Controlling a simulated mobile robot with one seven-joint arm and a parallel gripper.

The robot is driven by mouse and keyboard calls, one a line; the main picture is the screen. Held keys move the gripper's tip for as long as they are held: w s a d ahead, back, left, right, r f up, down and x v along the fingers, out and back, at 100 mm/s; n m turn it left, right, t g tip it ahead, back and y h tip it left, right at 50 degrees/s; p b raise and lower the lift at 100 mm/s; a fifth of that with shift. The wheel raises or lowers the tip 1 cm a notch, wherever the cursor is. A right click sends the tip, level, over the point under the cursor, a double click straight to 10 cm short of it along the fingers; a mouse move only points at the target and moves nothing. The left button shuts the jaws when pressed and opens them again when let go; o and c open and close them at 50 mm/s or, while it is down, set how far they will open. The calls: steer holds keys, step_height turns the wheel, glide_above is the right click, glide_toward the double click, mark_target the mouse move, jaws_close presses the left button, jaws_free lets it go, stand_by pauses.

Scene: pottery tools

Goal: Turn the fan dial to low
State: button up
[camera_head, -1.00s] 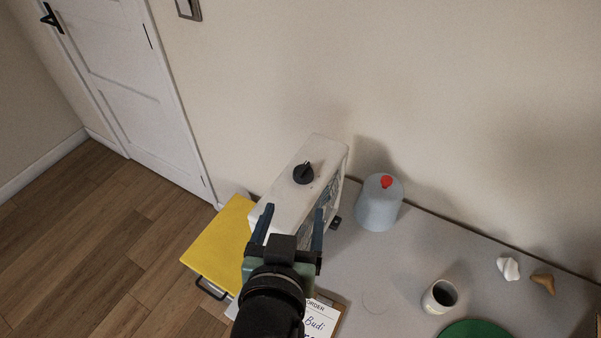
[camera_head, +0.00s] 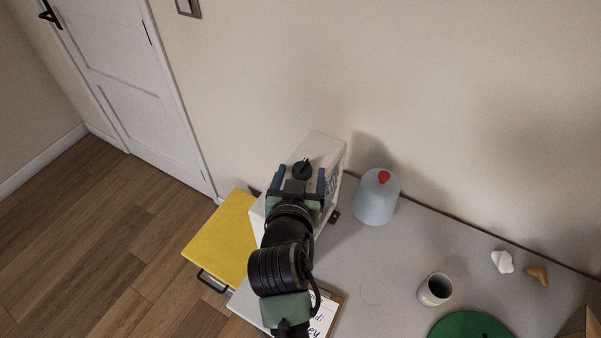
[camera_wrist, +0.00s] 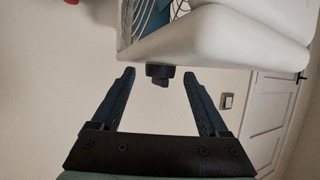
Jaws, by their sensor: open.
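The fan (camera_head: 326,146) is a white box-shaped unit standing on the grey table, with a black dial (camera_head: 303,169) on its top face. In the wrist view the fan's white body (camera_wrist: 220,38) fills the upper part, and the dial (camera_wrist: 160,73) sticks out from it. My gripper (camera_head: 301,174) is open, with its blue fingers spread to the left and right of the dial. In the wrist view the gripper (camera_wrist: 158,78) has the dial between and just beyond its fingertips, apart from both. The dial's markings cannot be read.
A grey-blue rounded container (camera_head: 376,200) with a red top stands right of the fan. A yellow box (camera_head: 222,238) is at left. A cup (camera_head: 435,289), a green disc (camera_head: 470,327), small white and tan pieces and a paper lie on the table (camera_head: 390,255). A wall is behind.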

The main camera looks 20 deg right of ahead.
jaws_close()
stand_by(0.3)
